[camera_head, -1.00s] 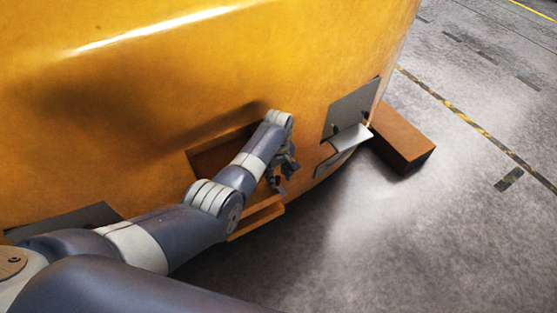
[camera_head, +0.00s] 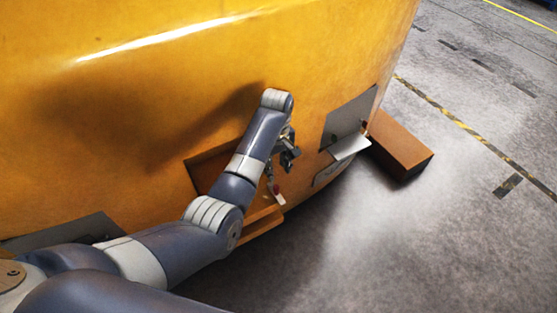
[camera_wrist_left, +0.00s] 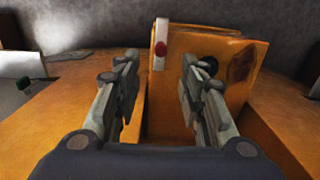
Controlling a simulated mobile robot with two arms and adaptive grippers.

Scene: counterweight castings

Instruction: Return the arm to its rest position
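My left arm (camera_head: 185,245) reaches in from the left across the yellow casting (camera_head: 150,110). My left gripper (camera_head: 288,158) hangs from the wrist in front of the casting, just above and beside a recessed opening (camera_head: 204,172). In the left wrist view the fingers (camera_wrist_left: 160,68) stand apart, with nothing held between them. Beyond them is a small white strip with a red spot (camera_wrist_left: 160,50), beside an orange block-shaped part (camera_wrist_left: 218,75). The strip also shows below the gripper in the head view (camera_head: 278,195). My right gripper is not in view.
An orange ledge (camera_head: 262,222) juts out below the opening. A grey plate with a projecting metal flap (camera_head: 350,147) is to the right, and a brown block (camera_head: 400,148) lies beyond it. The grey floor (camera_head: 400,250) at lower right is clear.

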